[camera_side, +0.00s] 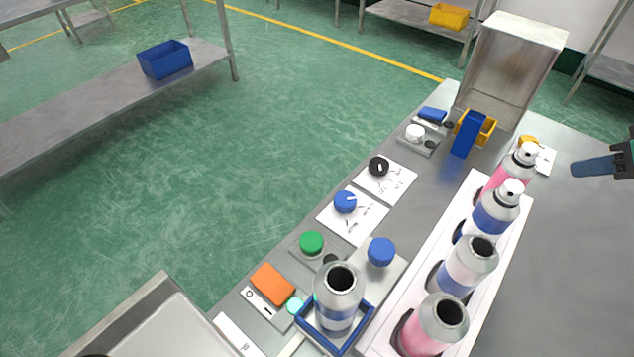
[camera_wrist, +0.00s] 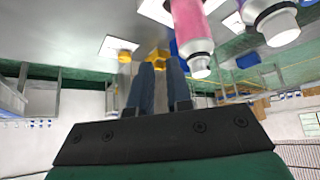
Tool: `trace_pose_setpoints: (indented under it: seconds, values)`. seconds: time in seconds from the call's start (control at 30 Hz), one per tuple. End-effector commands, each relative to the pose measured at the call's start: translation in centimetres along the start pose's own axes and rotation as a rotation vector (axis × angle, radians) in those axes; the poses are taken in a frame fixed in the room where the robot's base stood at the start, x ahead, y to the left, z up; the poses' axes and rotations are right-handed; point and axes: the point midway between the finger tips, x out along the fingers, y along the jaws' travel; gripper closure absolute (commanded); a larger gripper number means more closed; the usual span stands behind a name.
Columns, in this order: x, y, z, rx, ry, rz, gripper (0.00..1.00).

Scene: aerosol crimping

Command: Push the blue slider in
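A blue U-shaped frame (camera_side: 347,347), which looks like the slider, stands around the foot of an open-topped silver can with a blue band (camera_side: 338,293) at the front of the bench. I cannot tell how far in it sits. My gripper (camera_side: 577,167) is at the right edge of the side view, in the air and far from the frame. In the wrist view my gripper (camera_wrist: 160,62) shows two dark blue fingers with a narrow empty gap between them. The blue frame is not visible in the wrist view.
A white rack (camera_side: 517,212) of several pink and blue cans stands between my gripper and the frame. Blue (camera_side: 381,251) and green (camera_side: 312,242) round knobs lie close to the frame. A clear-sided cabinet (camera_side: 512,65) stands at the far end. Bench right of the rack is clear.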

Motion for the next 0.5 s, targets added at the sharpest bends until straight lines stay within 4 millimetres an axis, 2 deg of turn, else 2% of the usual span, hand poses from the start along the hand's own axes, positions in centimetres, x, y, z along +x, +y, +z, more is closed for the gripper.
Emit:
trace_pose_setpoints:
  seconds: [0.03,0.17,0.2,0.37,0.5]
  values:
    - [-0.1,0.0,-0.1,0.0,0.0,0.0,0.69]
    - [-1.0,0.0,-0.8,0.0,0.0,0.0,0.32]
    - [-1.5,0.0,-1.1,0.0,0.0,0.0,0.27]
    - [-4.0,0.0,-2.8,0.0,0.0,0.0,0.27]
    - [-4.2,-2.7,-3.9,0.1,-0.079,-0.049,0.27]
